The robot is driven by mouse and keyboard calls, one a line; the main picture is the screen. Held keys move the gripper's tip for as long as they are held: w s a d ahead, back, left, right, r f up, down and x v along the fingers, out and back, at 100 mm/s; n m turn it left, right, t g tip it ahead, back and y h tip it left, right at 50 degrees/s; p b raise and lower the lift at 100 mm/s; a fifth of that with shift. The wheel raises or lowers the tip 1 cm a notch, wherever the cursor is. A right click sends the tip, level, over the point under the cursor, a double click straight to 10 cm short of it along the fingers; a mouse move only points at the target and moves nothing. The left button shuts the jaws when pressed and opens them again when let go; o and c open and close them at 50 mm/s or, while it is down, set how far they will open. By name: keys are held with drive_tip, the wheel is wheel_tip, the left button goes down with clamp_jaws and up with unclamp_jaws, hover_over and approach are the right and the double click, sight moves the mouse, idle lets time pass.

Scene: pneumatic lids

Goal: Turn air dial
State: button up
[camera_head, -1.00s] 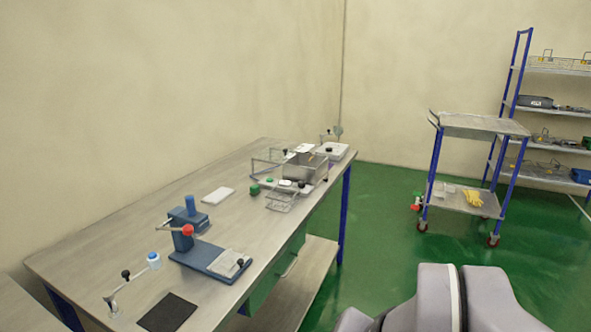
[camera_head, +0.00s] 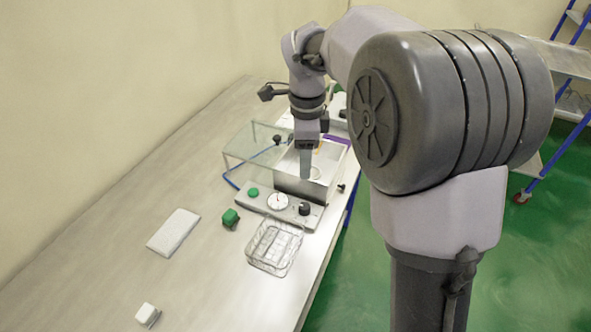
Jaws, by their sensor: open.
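A pneumatic device stands on the bench, with a light front panel (camera_head: 285,214). The panel carries a round white gauge (camera_head: 278,201), a black knob (camera_head: 305,208) to its right and a green button (camera_head: 253,192) to its left. I cannot read any label, so which one is the air dial is not marked. My gripper (camera_head: 307,177) points down over the metal box (camera_head: 290,185) behind the panel, apart from the knob and a little above and behind it. It is open, though its fingers look small and overlap from this view.
A clear lid (camera_head: 250,147) stands raised left of the box, with a blue hose (camera_head: 230,180) beside it. The left of the bench (camera_head: 120,200) is clear.

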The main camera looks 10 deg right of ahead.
drive_tip(key=b, duration=0.2)
approach(304, 206)
wheel_tip(304, 206, down, 9)
drive_tip(key=b, duration=0.4)
drive_tip(key=shift+w, duration=0.1)
clamp_jaws()
